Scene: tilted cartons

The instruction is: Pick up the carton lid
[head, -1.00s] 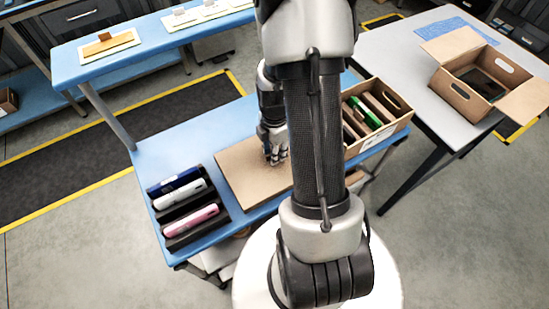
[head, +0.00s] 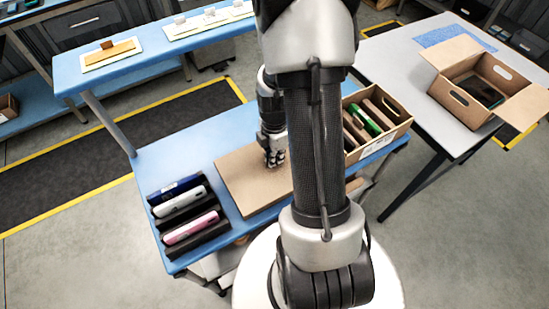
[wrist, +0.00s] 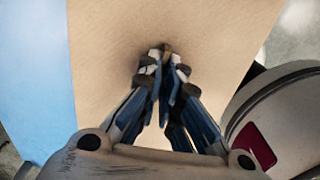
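The carton lid (head: 240,184) is a flat brown board on the blue table, between the dark rack and an open carton. It fills the middle of the wrist view (wrist: 110,35). My gripper (head: 274,160) is over the middle of the lid, pointing down. In the wrist view my gripper (wrist: 165,55) has its fingertips drawn together around a small brown piece at the lid's surface, which looks like a knob on the lid. My arm hides the lid's right part in the head view. I see no clear gap under the lid.
An open carton (head: 398,134) with several upright items stands right of the lid. A dark rack (head: 196,237) with blue, white and pink items is at the left. Another open carton (head: 452,98) sits on the grey table (head: 420,100). Bare blue table (head: 200,145) lies behind the lid.

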